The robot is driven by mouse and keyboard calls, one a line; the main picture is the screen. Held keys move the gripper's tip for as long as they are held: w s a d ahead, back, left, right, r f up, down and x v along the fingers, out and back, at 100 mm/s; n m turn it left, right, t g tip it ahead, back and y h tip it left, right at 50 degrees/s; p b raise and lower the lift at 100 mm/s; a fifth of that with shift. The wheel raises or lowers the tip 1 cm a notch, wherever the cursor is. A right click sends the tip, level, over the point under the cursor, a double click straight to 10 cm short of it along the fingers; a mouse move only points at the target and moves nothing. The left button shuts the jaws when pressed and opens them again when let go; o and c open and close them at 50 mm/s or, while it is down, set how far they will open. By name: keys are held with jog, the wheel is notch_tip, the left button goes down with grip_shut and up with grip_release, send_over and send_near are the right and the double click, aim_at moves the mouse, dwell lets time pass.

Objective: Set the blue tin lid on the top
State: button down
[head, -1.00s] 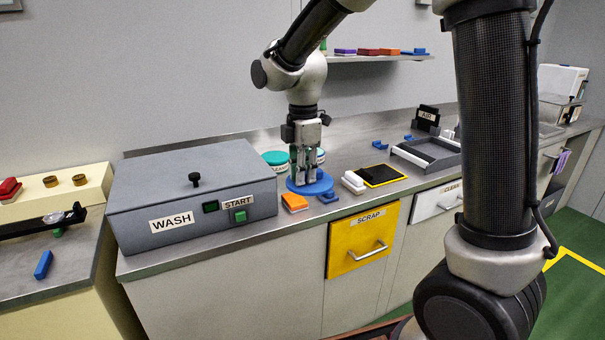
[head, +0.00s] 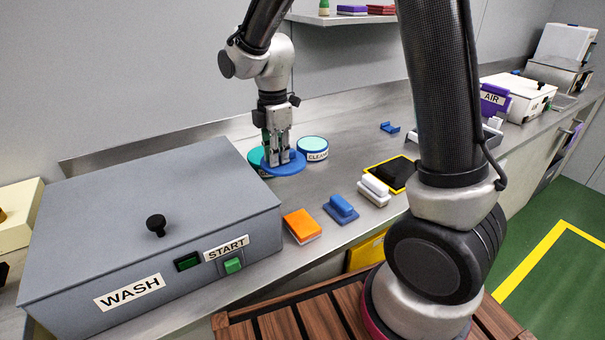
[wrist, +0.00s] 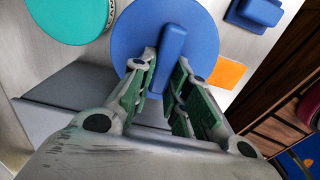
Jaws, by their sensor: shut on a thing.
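The blue tin lid (head: 289,168) is a flat round disc with a raised bar handle. My gripper (head: 278,158) points down and is shut on that handle; in the wrist view the fingers close on both sides of the handle of the lid (wrist: 135,35). The lid looks level, and I cannot tell its height above the counter. A teal round top (head: 255,155) is partly hidden behind the lid and gripper; a teal disc (wrist: 65,15) shows beside the lid in the wrist view. A tin labelled CLEAN (head: 314,154), with a pale green top, stands right of the lid.
The grey WASH box (head: 150,230) stands left of the lid. An orange block (head: 302,224), a blue block with a handle (head: 341,209) and a white-handled block (head: 374,190) lie in front. A yellow-edged black pad (head: 392,173) is at the right. Counter behind the tins is clear.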

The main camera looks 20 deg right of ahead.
jog(key=f, duration=0.6)
jog(key=shift+w+f, duration=0.3)
jog(key=shift+w, duration=0.1)
jog(key=shift+f, duration=1.95)
jog(key=shift+f, duration=0.1)
jog(key=c, duration=1.4)
grip_release()
jog(key=shift+o, duration=0.2)
